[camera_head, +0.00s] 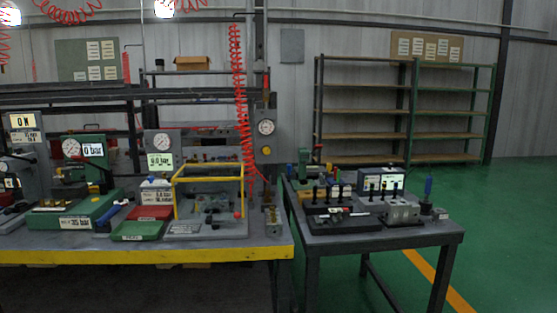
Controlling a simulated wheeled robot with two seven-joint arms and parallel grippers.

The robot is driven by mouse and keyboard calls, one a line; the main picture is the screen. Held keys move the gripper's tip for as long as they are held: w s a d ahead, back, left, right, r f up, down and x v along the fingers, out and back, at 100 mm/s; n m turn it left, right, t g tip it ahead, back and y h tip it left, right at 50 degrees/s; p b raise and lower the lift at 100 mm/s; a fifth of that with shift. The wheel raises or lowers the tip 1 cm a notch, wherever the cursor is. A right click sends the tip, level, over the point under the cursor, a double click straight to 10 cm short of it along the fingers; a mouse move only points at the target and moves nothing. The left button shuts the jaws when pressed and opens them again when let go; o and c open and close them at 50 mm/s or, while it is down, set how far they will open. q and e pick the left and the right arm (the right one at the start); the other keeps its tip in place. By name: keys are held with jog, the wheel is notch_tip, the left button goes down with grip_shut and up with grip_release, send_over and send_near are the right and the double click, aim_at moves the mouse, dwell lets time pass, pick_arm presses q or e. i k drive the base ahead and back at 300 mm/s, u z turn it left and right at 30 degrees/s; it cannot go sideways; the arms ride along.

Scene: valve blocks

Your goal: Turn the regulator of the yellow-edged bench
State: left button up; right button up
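The yellow-edged bench (150,256) fills the lower left, its front edge painted yellow. A grey panel with a round gauge (266,127) and a small yellow knob-like part (266,150) stands on a post behind its right end; this may be the regulator, but I cannot tell for sure. Another gauge (161,141) sits above a green-lit display (160,160) reading about 0.0 bar. A further round gauge (71,148) stands beside a display (93,150) reading 0 bar. Neither of my grippers is in view.
A yellow frame (209,179), a green base (75,214) and red and green trays stand on the bench. A red coiled hose (240,95) hangs by the gauge panel. A dark second table (380,237) with valve blocks adjoins at right. Green floor (510,220) is clear at right.

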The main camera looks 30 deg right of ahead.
aim_at(266, 151)
jog(key=u, duration=0.4)
jog(key=k, duration=0.35)
jog(key=z, duration=1.7)
jog(key=i, duration=0.95)
jog(key=u, duration=0.5)
jog(key=i, duration=0.9)
jog(key=u, duration=0.9)
